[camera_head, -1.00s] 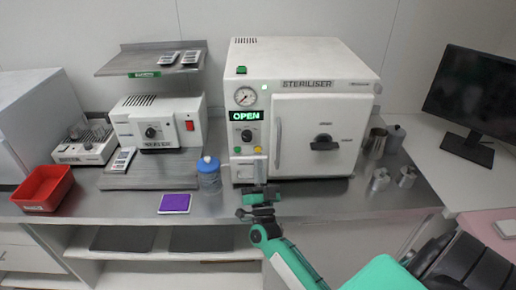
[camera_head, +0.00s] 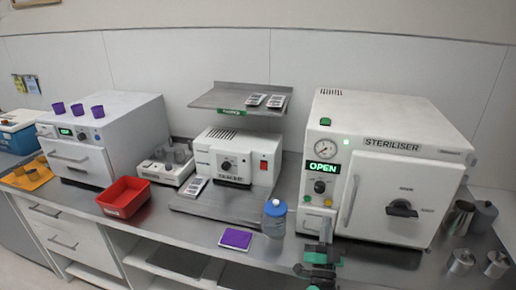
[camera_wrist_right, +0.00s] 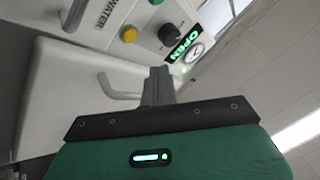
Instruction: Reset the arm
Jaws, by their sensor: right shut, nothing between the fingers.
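My right gripper (camera_head: 326,232) shows at the bottom of the head view, in front of the steriliser's lower left corner. Its dark fingers are together and hold nothing. In the right wrist view the closed fingers (camera_wrist_right: 158,85) stand up from the green gripper body, with the steriliser front behind them. The steriliser (camera_head: 375,185) is a white box with a lit OPEN display, a gauge and a door with a dark handle; its door appears closed. My left gripper is not in view.
On the steel bench stand a blue-capped bottle (camera_head: 274,217), a purple pad (camera_head: 236,239), a red tray (camera_head: 124,197) and a white sealing machine (camera_head: 236,160) under a shelf. Metal canisters (camera_head: 461,262) are at the right. A white cabinet (camera_head: 100,140) carries purple cups.

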